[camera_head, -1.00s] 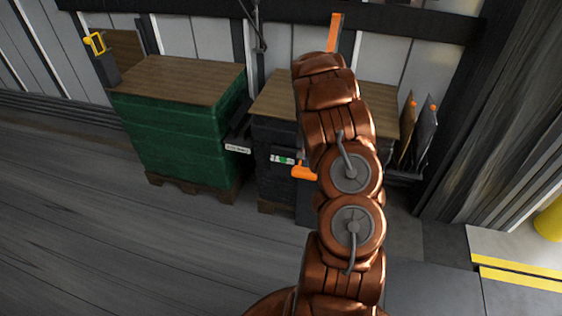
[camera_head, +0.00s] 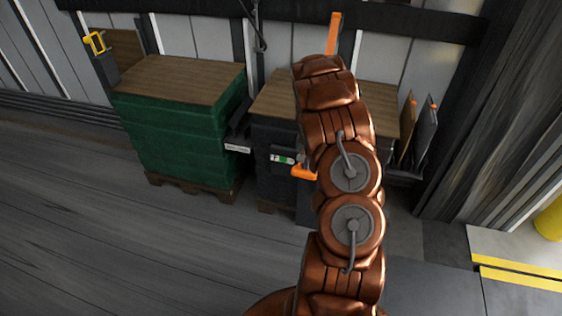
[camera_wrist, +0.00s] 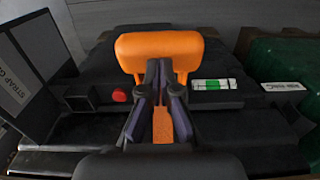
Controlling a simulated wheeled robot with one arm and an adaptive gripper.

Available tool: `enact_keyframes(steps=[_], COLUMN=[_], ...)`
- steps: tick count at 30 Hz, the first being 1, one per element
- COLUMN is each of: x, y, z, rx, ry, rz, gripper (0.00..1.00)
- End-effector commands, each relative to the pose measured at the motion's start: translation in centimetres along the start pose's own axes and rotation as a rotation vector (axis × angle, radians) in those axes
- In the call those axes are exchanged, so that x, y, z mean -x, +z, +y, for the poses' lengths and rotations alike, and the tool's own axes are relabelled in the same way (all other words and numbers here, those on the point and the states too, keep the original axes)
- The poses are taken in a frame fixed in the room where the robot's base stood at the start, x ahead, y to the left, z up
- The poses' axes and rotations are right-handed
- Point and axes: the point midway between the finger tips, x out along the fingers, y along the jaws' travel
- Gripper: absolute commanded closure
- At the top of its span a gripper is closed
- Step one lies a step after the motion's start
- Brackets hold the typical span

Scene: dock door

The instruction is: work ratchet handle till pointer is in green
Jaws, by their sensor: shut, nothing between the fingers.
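The ratchet handle (camera_wrist: 160,48) is an orange loop in the upper middle of the wrist view. Part of it shows in the head view (camera_head: 303,172) beside my arm. My gripper (camera_wrist: 160,68) is shut, its dark fingertips together in front of the handle's opening, between its two legs. I cannot tell whether they touch it. An orange strip (camera_wrist: 163,126) shows between the finger bases. The gauge (camera_wrist: 214,84), a white strip with a green band, lies right of the handle. It also shows in the head view (camera_head: 283,160). Its pointer is too small to make out.
A red knob (camera_wrist: 119,95) sits left of the fingers. A label plate reading STRAP (camera_wrist: 22,84) stands at the left. In the head view, a green wrapped pallet load (camera_head: 180,135) stands left of the dark one (camera_head: 273,137). Open floor (camera_head: 90,230) lies in front.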

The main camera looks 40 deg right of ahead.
Motion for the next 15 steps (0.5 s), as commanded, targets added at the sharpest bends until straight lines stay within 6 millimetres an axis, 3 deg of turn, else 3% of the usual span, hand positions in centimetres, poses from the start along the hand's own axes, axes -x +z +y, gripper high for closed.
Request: enact_keyframes(steps=[15], x=[-2.6], y=[0.0], z=[0.0], rx=[-0.001], ry=[-0.001], rz=[-0.001], gripper=[1.0])
